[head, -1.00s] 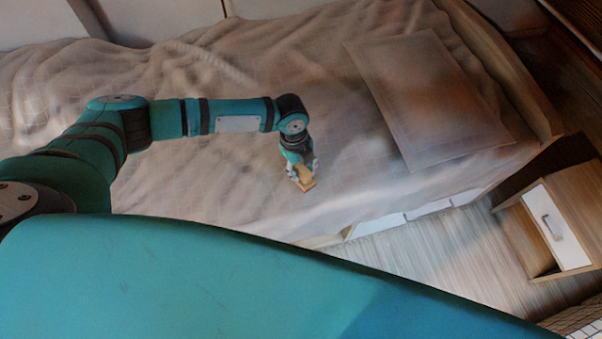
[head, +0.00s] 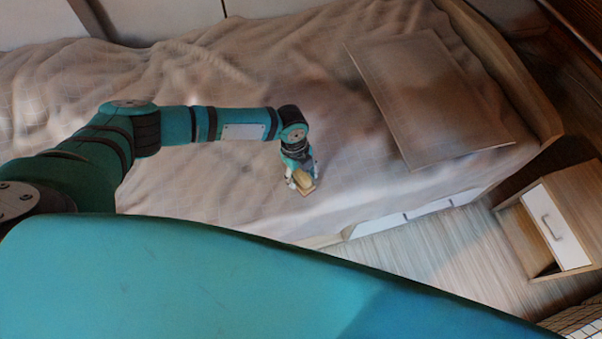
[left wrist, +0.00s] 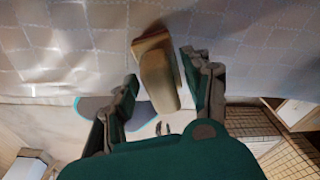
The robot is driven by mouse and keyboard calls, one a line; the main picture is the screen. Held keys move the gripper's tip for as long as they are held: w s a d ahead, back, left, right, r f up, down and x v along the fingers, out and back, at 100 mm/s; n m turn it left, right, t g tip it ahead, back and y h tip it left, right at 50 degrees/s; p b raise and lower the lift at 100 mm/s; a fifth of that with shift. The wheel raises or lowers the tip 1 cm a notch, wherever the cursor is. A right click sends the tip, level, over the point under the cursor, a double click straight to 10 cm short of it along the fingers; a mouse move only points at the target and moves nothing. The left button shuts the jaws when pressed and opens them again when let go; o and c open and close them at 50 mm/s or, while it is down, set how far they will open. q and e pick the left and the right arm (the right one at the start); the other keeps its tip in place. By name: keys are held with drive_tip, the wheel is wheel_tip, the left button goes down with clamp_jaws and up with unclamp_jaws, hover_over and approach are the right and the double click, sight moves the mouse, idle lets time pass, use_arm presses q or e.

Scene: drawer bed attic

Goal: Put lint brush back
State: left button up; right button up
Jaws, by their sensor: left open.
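The lint brush (head: 304,183) is a small tan and wooden-looking block on the bed, near its front edge. It also shows in the left wrist view (left wrist: 156,72), lying between the spread fingers. My left gripper (head: 303,184) is open around the brush, with one finger on each side. In the left wrist view my left gripper (left wrist: 166,88) shows a gap beside the brush on the left; its right finger is close to it, and contact is unclear. My right gripper is not in view.
A nightstand (head: 560,215) with a white-fronted drawer (head: 557,228) stands at the right. The wooden floor (head: 430,255) between them is clear. A wire basket (left wrist: 285,160) shows at lower right.

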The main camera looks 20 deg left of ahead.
use_arm(q)
wheel_tip(320, 180, up, 12)
drive_tip(key=a, duration=0.1)
drive_tip(key=shift+w+a+p, duration=0.25)
drive_tip(key=shift+a+p, duration=0.05)
drive_tip(key=shift+p, duration=0.05)
idle(0.4)
